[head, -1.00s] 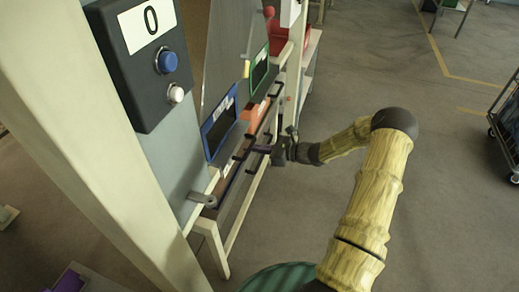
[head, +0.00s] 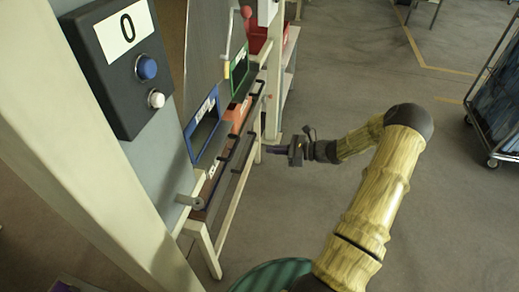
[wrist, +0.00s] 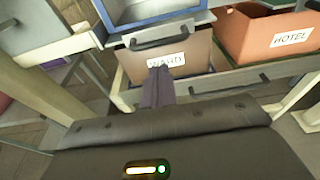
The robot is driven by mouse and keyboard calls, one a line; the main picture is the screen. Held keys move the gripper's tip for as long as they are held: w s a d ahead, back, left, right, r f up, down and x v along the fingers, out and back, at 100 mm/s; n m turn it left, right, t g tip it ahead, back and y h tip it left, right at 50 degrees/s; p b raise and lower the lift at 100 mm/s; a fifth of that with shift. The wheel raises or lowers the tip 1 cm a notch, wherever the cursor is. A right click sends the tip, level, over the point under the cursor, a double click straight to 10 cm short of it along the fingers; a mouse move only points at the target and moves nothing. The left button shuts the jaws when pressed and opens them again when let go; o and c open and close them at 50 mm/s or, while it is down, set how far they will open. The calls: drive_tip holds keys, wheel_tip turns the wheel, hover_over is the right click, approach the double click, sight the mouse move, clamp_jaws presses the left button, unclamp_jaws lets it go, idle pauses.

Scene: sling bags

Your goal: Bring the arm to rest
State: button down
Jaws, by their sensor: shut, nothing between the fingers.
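My gripper (head: 270,150) is at the end of my bamboo-patterned arm (head: 378,200), to the right of the bag rack (head: 228,190) in the head view. It is shut and empty, and its fingers point left toward the rack. In the wrist view the closed dark fingers (wrist: 157,86) show in front of a brown bin (wrist: 185,62) with a white label, partly covering the label. I cannot tell the exact gap, but the fingers look apart from the bin.
A blue-framed opening (head: 203,125) and a green-framed opening (head: 239,72) sit above the rack. A dark control box (head: 112,65) with a blue button is at left. An orange bin (wrist: 268,42) is beside the brown one. A wheeled cage (head: 497,100) stands at right; floor between is clear.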

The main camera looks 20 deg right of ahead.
drive_tip(key=v, duration=0.2)
drive_tip(key=shift+s+d, duration=0.1)
drive_tip(key=shift+d, duration=0.25)
